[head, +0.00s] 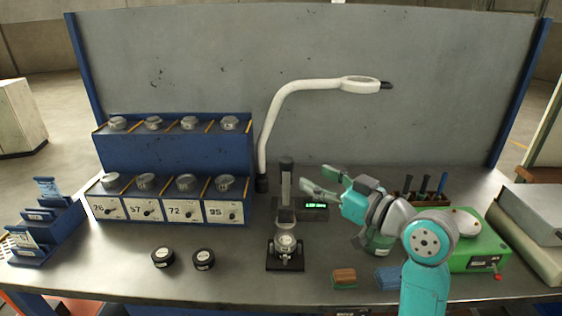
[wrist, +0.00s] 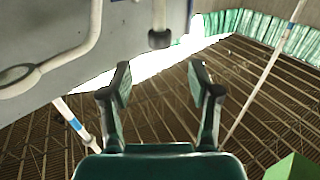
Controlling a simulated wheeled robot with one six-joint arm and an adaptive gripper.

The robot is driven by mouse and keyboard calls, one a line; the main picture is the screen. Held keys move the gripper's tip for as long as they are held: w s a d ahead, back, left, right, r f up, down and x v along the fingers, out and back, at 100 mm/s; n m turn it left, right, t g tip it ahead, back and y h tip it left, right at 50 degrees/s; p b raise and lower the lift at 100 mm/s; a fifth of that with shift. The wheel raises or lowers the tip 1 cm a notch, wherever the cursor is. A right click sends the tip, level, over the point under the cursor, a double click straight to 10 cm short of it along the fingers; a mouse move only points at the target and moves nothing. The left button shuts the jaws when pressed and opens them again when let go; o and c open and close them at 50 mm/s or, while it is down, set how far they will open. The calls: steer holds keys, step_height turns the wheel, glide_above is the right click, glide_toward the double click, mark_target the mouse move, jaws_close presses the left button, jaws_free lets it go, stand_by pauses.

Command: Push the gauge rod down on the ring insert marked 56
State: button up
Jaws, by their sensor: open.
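A gauge stand (head: 285,187) with a dark upright column stands near the middle of the bench. A metallic ring-like piece (head: 285,243) sits on its dark base. I cannot read a 56 on it, and I cannot tell the gauge rod apart from the stand. My gripper (head: 318,181) is open and empty, just right of the column's upper part and apart from it. In the wrist view my gripper (wrist: 160,83) points up toward the roof, with nothing between its fingers.
A small display (head: 315,206) glows green beside the stand. Two black round pieces (head: 163,257) lie left of it. A blue rack (head: 180,155) holds metal pieces above numbered drawers. A white lamp (head: 300,92) arches behind. A green box (head: 475,250) stands right.

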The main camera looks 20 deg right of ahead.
mark_target(292, 166)
steer(key=x, duration=1)
jaws_close()
